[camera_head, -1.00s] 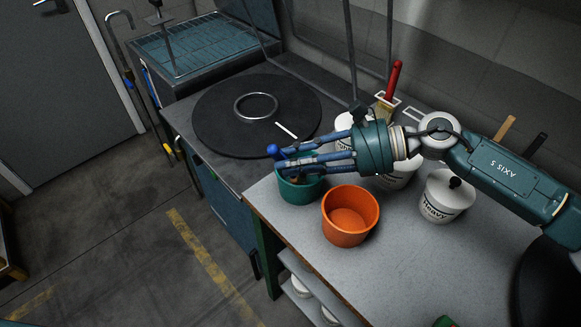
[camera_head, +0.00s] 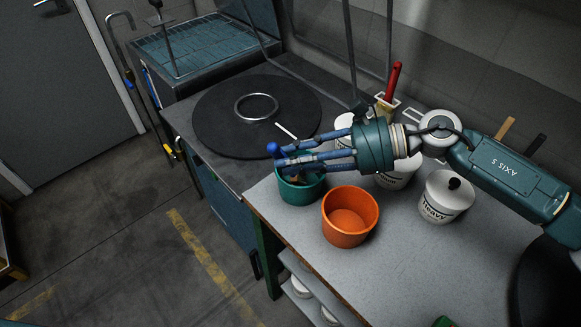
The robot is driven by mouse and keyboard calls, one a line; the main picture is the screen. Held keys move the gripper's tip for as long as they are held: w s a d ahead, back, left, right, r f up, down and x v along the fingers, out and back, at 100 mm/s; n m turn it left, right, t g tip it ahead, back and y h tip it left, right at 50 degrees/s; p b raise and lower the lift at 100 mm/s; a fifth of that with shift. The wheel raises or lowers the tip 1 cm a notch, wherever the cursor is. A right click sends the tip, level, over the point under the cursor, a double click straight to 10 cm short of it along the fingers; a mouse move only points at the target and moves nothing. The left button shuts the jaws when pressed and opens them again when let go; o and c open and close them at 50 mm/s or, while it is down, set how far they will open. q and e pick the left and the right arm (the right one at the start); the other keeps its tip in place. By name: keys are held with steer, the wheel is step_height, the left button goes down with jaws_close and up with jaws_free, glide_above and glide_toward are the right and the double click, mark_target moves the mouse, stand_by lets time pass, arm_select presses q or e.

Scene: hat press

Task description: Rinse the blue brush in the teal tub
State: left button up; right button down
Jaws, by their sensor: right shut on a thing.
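The teal tub (camera_head: 301,195) stands on the grey table near its left edge, partly covered by my right gripper. My right gripper (camera_head: 284,162) reaches in from the right and is shut on the blue brush (camera_head: 274,150). The brush's blue handle end pokes up at the fingertips, above the tub's left rim. Its lower part goes down toward the inside of the tub; whether the bristles touch the bottom is hidden. My left gripper is not in view.
An orange tub (camera_head: 350,216) stands just in front of the teal tub. White labelled pots (camera_head: 446,196) and a red-handled brush (camera_head: 393,82) are to the right. A black round plate with a metal ring (camera_head: 256,106) lies behind. The table's front right is mostly clear.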

step_height(320, 180, up, 11)
steer(key=p, duration=0.4)
stand_by(0.6)
stand_by(2.0)
step_height(320, 180, up, 4)
steer(key=shift+f+p, duration=0.1)
steer(key=shift+p, duration=0.45)
stand_by(0.5)
